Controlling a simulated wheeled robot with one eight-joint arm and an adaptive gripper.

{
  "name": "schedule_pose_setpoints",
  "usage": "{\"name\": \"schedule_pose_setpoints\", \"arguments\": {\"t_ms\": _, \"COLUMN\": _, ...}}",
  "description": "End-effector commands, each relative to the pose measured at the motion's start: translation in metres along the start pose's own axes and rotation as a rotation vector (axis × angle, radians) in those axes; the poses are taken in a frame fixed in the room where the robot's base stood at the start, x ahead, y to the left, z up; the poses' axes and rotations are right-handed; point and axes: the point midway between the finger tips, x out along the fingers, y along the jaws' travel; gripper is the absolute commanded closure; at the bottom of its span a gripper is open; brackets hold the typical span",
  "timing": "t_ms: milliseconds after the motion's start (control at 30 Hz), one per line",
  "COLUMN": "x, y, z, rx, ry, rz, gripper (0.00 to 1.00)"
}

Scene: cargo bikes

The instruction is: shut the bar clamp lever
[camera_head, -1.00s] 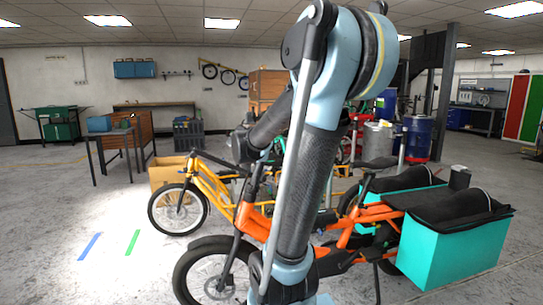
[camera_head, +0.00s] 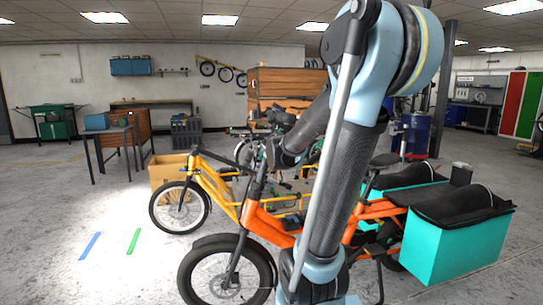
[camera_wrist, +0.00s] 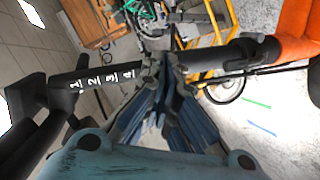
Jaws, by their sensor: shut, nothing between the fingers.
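The orange cargo bike (camera_head: 262,222) stands in front of me, its dark handlebar stem (camera_head: 258,178) rising at the front. In the wrist view the black stem (camera_wrist: 62,98), marked with white numbers, runs across toward the orange frame (camera_wrist: 295,35). A dark collar with a small projecting part (camera_wrist: 255,46) sits on it near the frame; I cannot tell for sure whether this is the clamp lever or how it stands. My gripper (camera_wrist: 166,64) is shut and empty, its fingertips overlapping the stem in the picture; contact is unclear. In the head view my gripper is not clearly visible.
A yellow bike (camera_head: 205,185) stands just behind, with a cardboard box (camera_head: 168,172) near it. Teal panniers (camera_head: 455,245) hang at the orange bike's rear. Floor at the left, with blue (camera_head: 90,246) and green (camera_head: 133,241) stripes, is clear.

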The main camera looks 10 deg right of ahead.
Motion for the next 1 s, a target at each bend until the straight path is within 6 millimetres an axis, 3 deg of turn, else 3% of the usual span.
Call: {"name": "schedule_pose_setpoints", "arguments": {"t_ms": 1000, "x": 0.013, "y": 0.008, "z": 0.012, "rx": 0.0, "ry": -0.001, "rz": 0.0, "gripper": 1.0}}
